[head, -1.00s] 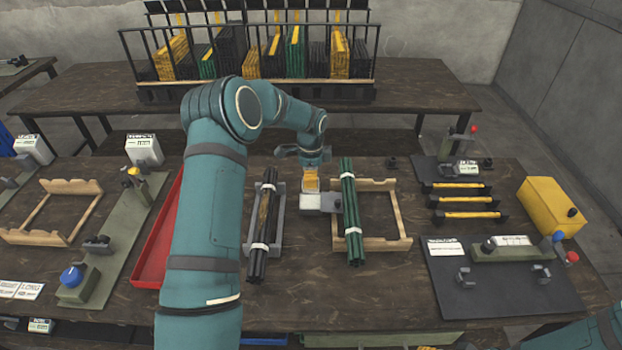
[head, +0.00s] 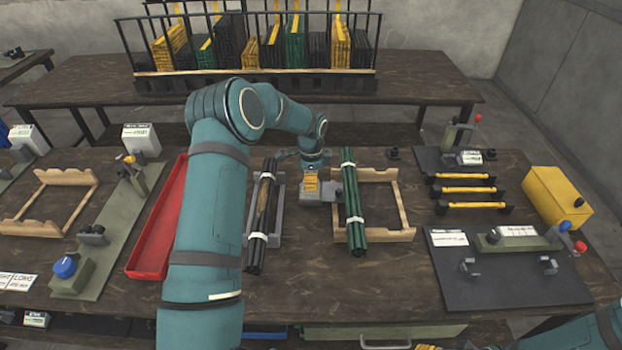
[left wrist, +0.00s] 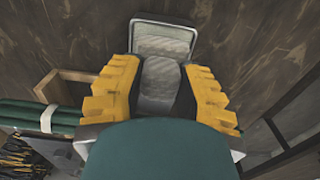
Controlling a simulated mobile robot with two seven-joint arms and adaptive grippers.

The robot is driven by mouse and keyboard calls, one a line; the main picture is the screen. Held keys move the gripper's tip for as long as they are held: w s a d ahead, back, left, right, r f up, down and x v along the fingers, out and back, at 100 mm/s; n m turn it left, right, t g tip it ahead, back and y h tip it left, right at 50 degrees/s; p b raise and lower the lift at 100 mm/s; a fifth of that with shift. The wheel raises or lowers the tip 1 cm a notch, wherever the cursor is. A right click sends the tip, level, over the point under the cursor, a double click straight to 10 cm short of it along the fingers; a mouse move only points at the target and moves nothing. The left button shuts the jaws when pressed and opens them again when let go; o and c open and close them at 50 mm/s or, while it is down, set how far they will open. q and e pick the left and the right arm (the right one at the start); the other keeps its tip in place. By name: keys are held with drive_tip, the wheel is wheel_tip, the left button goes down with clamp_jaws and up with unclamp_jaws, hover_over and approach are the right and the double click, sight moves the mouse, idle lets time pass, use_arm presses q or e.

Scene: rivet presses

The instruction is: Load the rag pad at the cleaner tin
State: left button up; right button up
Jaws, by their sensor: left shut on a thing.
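My left gripper (head: 311,186) is pointed down between the dark rod bundle and the green rod bundle. In the left wrist view its yellow fingers (left wrist: 160,92) are shut on a grey, woven-looking pad (left wrist: 160,78). Just beyond the pad is a rimmed metallic tin (left wrist: 163,40) with rounded corners. The tin shows as a small light grey box below the fingers in the head view (head: 311,198). Whether the pad touches it I cannot tell. My right gripper is not in view.
Close on the right, green rods (head: 352,215) lie across a wooden rack (head: 404,215). On the left, dark rods (head: 262,220) lie on a grey stand (head: 279,205). A red tray (head: 150,245) is farther left. Bare table shows in front of the tin.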

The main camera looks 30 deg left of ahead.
use_arm(q)
drive_tip(key=shift+f+b, duration=0.3)
drive_tip(key=shift+f, duration=0.3)
idle(1.6)
drive_tip(key=shift+r+p, duration=2.2)
drive_tip(key=shift+r, duration=1.35)
